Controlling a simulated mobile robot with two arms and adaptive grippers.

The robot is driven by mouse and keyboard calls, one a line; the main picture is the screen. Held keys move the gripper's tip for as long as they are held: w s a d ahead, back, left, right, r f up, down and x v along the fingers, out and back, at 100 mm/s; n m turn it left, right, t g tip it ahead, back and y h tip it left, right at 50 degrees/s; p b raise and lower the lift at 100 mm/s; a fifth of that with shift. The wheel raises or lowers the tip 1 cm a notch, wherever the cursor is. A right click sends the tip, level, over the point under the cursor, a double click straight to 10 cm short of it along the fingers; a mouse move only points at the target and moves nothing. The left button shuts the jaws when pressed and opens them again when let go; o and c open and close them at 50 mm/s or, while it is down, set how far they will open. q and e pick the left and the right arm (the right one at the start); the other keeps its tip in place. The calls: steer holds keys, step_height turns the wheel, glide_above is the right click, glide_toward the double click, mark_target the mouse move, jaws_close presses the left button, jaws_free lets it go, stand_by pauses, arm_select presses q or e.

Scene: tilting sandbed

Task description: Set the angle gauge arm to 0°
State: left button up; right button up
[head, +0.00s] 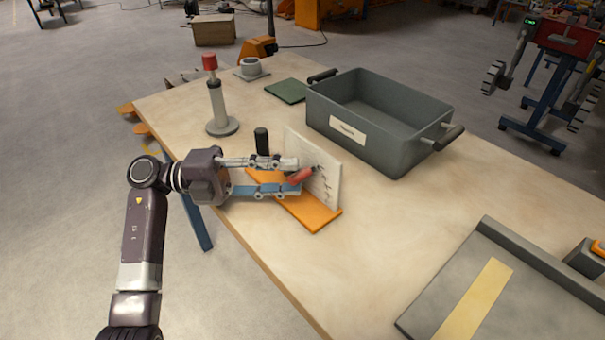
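The angle gauge is a white upright plate (325,190) with dark markings on an orange base (311,214), near the table's left edge. A red piece (302,175), which looks like the tip of the gauge arm, sticks out in front of the plate. My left gripper (298,176) reaches in from the left with its two fingers apart, one above the other. The red piece is between or just beyond the fingertips; contact cannot be made out. The fingers hide part of the plate and base, and the arm's angle cannot be read. My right gripper is not in view.
A grey bin (391,148) with dark handles stands behind the gauge. A red-topped post (217,105), a black cylinder (261,141) and a green pad (288,91) are nearby. A grey tray (526,281) with a yellow strip is at the right. The front middle of the table is clear.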

arm_select(q)
steer(key=shift+d+r, duration=0.1)
steer(key=shift+d, duration=1.25)
jaws_close()
